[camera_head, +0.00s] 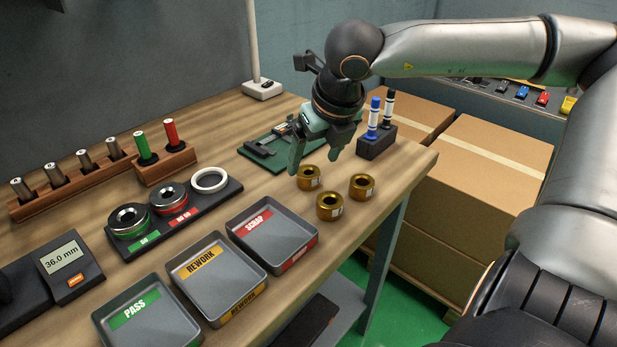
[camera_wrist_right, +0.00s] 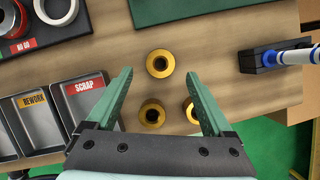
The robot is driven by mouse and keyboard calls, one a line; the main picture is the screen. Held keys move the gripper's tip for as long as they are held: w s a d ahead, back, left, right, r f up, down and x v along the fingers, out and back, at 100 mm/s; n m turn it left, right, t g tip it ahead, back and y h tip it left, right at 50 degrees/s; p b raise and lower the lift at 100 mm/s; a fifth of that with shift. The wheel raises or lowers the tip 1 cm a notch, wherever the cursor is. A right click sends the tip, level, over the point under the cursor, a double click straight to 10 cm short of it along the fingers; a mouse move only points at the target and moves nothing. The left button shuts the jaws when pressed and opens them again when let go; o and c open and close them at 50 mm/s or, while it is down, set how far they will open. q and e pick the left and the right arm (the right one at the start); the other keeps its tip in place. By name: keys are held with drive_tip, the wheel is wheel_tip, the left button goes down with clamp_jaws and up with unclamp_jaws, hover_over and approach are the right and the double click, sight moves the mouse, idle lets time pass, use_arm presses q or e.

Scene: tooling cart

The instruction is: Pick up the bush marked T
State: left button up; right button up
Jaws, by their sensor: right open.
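Three brass bushes stand upright on the wooden bench in the head view: one at the back left (camera_head: 308,178), one at the right (camera_head: 362,187) and one at the front (camera_head: 330,207). My right gripper (camera_head: 314,160) is open and empty, above and just behind the back-left bush. In the right wrist view the open fingers (camera_wrist_right: 158,74) have one bush (camera_wrist_right: 160,64) between and just beyond their tips, with two others nearer the palm. My left gripper is not in view.
Trays marked SCRAP (camera_head: 271,236), REWORK (camera_head: 216,278) and PASS (camera_head: 147,314) stand left of the bushes. A marker holder (camera_head: 376,143) is close right of my gripper. A green mat with a caliper (camera_head: 262,148) lies behind. The bench edge is close to the right.

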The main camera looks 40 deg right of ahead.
sight(310, 167)
drive_tip(key=x, duration=0.4)
drive_tip(key=shift+w, duration=0.15)
clamp_jaws()
idle(0.5)
